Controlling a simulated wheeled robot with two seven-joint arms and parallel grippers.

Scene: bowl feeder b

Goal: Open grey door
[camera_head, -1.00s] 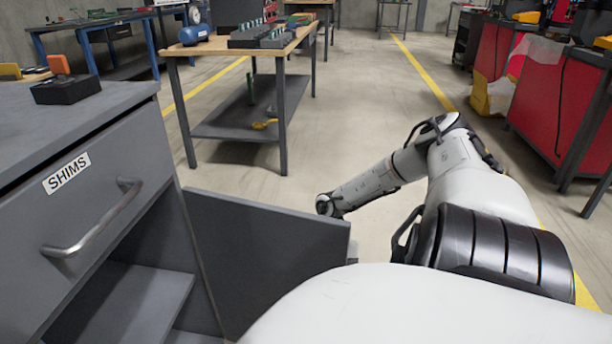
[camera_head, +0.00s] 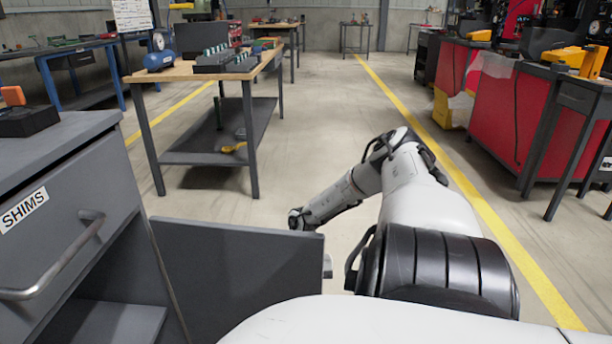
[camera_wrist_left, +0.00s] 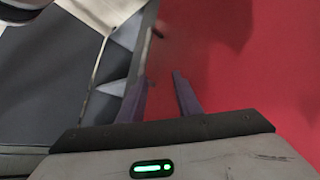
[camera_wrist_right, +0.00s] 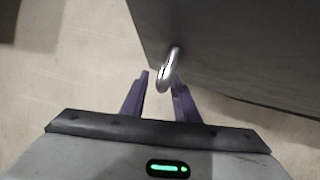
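The grey door (camera_head: 235,275) of the grey cabinet (camera_head: 75,150) stands swung open in the head view, with shelf space showing behind its hinge side. In the right wrist view the grey door (camera_wrist_right: 235,45) carries a metal handle (camera_wrist_right: 168,70). My right gripper (camera_wrist_right: 162,82) has its fingers apart, with the handle between their tips, close to the right finger; I cannot tell if they touch. In the head view my right arm reaches beyond the door, which hides the gripper. My left gripper (camera_wrist_left: 162,85) is open and empty, in front of a red surface.
A drawer labelled SHIMS (camera_head: 50,225) is above the opening. A wooden-topped workbench (camera_head: 175,72) stands ahead, and red cabinets (camera_head: 510,120) stand at the right. The floor (camera_head: 330,110) between them is clear.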

